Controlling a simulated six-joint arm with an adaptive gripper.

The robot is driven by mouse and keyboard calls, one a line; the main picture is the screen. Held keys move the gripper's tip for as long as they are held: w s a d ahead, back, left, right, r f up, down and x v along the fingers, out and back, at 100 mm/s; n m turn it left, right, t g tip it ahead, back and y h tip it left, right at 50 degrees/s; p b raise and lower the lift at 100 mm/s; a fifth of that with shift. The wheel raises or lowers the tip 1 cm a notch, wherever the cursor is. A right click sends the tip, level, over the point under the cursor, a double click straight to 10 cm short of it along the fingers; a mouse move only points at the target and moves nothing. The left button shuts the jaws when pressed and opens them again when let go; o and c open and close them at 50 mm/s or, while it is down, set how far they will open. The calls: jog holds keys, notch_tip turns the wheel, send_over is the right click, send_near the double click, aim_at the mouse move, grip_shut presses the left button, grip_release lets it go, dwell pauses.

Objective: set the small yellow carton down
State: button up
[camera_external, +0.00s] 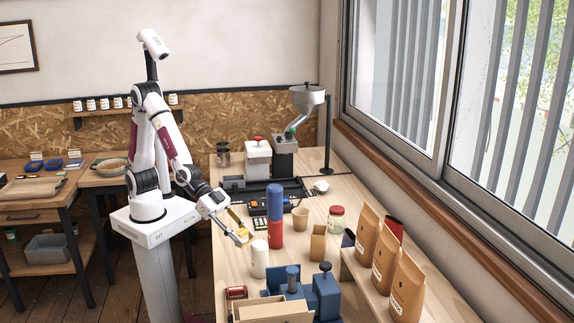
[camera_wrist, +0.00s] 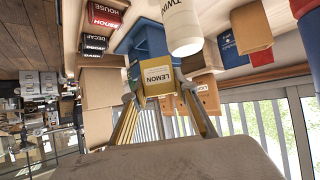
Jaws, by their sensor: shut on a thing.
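My gripper (camera_external: 240,229) reaches over the near left side of the wooden table. It is shut on the small yellow carton (camera_external: 245,236), which is partly hidden by the fingers. In the wrist view the carton (camera_wrist: 157,74), labelled LEMON, sits between the two tips of my gripper (camera_wrist: 158,97). The wrist view is turned over, with the tabletop near the top. I cannot tell whether the carton touches the table.
Brown bags (camera_external: 385,256) stand at right. An open carton (camera_external: 318,244) and cup (camera_external: 300,218) stand mid-table.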

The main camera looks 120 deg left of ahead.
jog(key=w+a+r+n+g+y, duration=0.2)
jog(key=w+a+r+n+y, duration=0.45)
jog(key=w+a+r, duration=0.6)
jog(key=s+a+f+n+g+y, duration=0.2)
jog(key=a+n+g+y, duration=0.35)
jog(key=a, duration=1.15)
jog(key=s+a+f+n+g+h, duration=0.1)
jog(key=s+f+n+g, duration=0.3)
jog(key=s+f+n, duration=0.1)
jog(key=shift+a+f+n, duration=0.2)
jog(key=shift+f+n, duration=0.4)
jog(key=shift+f, duration=0.1)
notch_tip(320, 180, down, 14)
jog(key=shift+f, duration=0.1)
dwell(0.4)
